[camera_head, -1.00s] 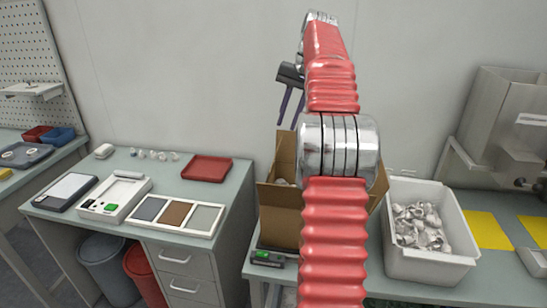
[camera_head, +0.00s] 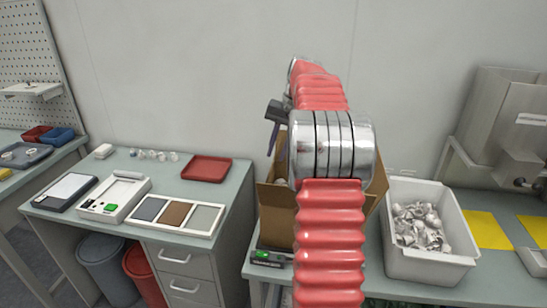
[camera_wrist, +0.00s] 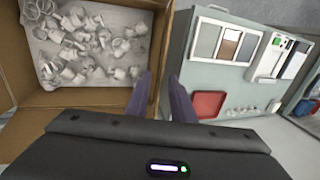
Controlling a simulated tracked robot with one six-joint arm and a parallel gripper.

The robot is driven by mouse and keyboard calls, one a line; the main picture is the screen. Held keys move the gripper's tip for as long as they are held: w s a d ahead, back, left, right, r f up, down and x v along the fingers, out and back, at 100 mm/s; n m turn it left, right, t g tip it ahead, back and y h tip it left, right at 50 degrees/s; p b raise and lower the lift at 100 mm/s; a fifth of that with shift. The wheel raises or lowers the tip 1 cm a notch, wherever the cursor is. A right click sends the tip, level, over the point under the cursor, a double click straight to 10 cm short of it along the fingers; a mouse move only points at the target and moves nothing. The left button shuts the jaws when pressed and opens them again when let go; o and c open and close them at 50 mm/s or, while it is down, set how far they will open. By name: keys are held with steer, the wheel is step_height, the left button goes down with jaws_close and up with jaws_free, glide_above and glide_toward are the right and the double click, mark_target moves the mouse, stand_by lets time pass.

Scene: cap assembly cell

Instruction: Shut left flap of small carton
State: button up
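The small carton (camera_head: 274,207) is brown cardboard and stands on the bench, partly hidden behind my arm. In the wrist view the carton (camera_wrist: 85,98) is open from above and holds many white caps on a pale liner. A narrow upright strip of cardboard (camera_wrist: 161,45), seemingly the flap or wall on the desk side, shows edge-on just ahead of the fingertips. My gripper (camera_wrist: 161,75) is open and empty, its two dark fingers slightly apart near this strip; contact cannot be told. In the head view my gripper (camera_head: 280,150) points down at the carton's left rear.
A grey desk (camera_head: 240,175) with a red tray (camera_head: 206,168) and sample panels stands left, with a gap between it and the bench. A white bin (camera_head: 440,262) of metallic parts stands right of the carton. A small green-lit device (camera_head: 270,258) lies in front.

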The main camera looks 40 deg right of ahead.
steer(key=shift+x, duration=1.25)
steer(key=shift+c, duration=0.2)
jaws_close()
